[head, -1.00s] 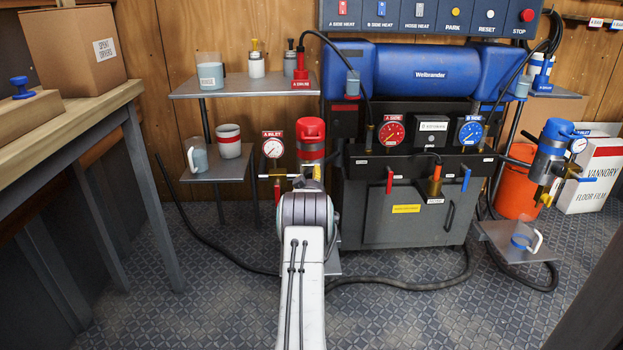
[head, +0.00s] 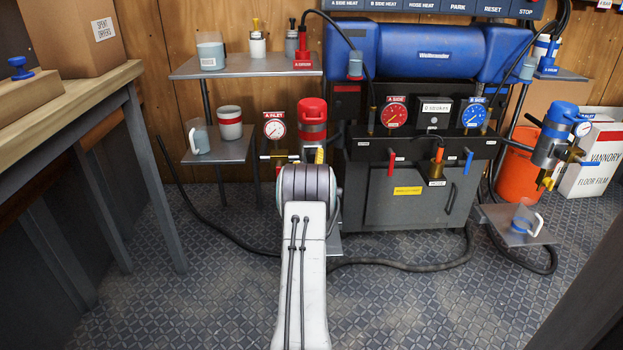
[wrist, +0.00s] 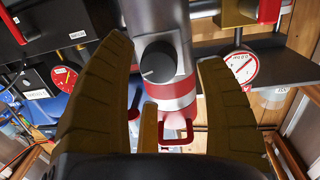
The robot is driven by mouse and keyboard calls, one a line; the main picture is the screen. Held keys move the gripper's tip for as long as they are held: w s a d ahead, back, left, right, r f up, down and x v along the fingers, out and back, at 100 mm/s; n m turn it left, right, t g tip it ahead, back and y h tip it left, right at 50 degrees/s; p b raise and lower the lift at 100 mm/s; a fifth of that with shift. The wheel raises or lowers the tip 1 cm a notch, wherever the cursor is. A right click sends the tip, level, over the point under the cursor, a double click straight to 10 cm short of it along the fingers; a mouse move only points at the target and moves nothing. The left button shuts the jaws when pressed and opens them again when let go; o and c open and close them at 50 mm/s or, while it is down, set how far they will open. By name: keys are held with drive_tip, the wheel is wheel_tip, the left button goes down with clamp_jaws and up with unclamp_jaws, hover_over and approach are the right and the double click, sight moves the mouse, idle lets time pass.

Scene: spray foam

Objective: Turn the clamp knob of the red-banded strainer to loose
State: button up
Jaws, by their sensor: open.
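The red-banded strainer stands left of the machine in the head view, with a red top (head: 312,109) and a silver body, its lower part hidden behind my arm. In the wrist view its silver body (wrist: 178,20) runs down the middle, with a red band (wrist: 174,88) below a round black clamp knob (wrist: 158,62). A small pale mark shows near the knob's lower left edge. My gripper (wrist: 164,58) is open, one tan finger on either side of the knob. Neither finger visibly touches it. In the head view my arm hides the gripper.
A pressure gauge (head: 274,129) sits left of the strainer. The machine with red and blue gauges (head: 395,115) is on the right. A blue-topped strainer (head: 553,132) is far right. Floor is open around the hose.

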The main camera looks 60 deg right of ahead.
drive_tip(key=v, duration=0.8)
drive_tip(key=shift+a, duration=0.3)
drive_tip(key=shift+s, duration=0.15)
